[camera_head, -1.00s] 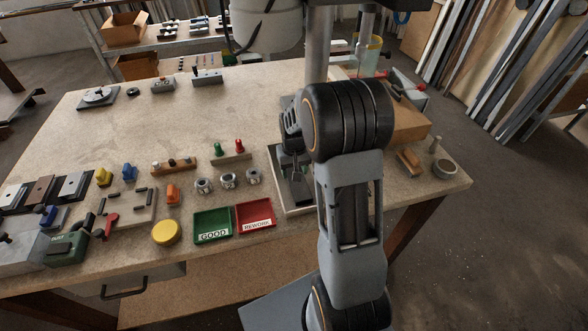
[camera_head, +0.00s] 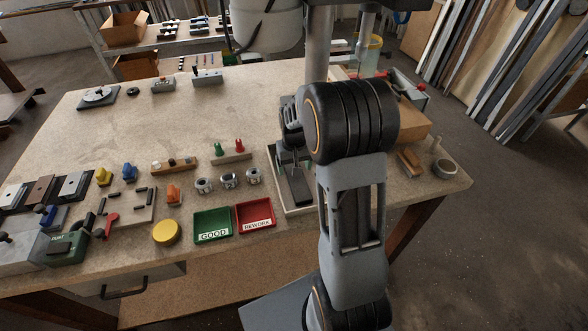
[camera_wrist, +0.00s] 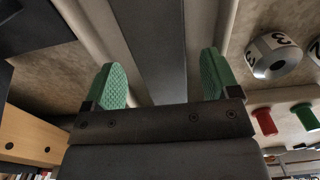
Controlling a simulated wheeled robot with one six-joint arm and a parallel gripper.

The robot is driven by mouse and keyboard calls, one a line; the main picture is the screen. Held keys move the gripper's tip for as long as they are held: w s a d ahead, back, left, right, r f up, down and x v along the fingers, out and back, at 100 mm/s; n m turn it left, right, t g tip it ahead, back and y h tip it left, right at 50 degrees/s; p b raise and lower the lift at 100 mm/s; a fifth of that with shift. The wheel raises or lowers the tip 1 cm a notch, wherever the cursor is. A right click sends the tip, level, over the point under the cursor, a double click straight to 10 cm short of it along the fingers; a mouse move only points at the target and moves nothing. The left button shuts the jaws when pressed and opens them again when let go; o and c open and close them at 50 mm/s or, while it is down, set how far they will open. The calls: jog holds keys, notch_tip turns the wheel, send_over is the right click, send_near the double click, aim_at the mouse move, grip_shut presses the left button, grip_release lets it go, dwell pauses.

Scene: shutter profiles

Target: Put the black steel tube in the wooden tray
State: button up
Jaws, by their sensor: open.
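My gripper (camera_wrist: 160,82) is open, with green ribbed pads and nothing between them in the wrist view. A dark flat strip (camera_wrist: 155,45) between two pale rails lies beyond the fingers. In the head view this looks like the pale-rimmed tray (camera_head: 283,210) with a dark strip (camera_head: 298,188) in it, partly behind my arm. I cannot tell whether this is the wooden tray. Several short black pieces, one of them here (camera_head: 140,189), lie on and around a light board at the left. I cannot tell which thing is the black steel tube. The head view mostly hides my fingers.
Green GOOD (camera_head: 212,224) and red REWORK (camera_head: 254,214) bins sit at the front edge. Numbered steel rings (camera_head: 228,180) and red and green pegs (camera_head: 230,152) stand left of my gripper. A wooden box (camera_head: 413,124) is right of my arm.

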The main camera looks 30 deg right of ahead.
notch_tip(320, 180, up, 10)
jog(key=s+a+r+n+t, duration=0.1)
jog(key=s+a, duration=0.3)
jog(key=s, duration=0.4)
jog(key=s+a+r+n+t, duration=0.1)
jog(key=s+a+t, duration=0.1)
jog(key=s+a, duration=0.3)
jog(key=s, duration=0.3)
jog(key=shift+a+r+t, duration=0.25)
jog(key=shift+a+t, duration=0.05)
jog(key=shift+t, duration=0.1)
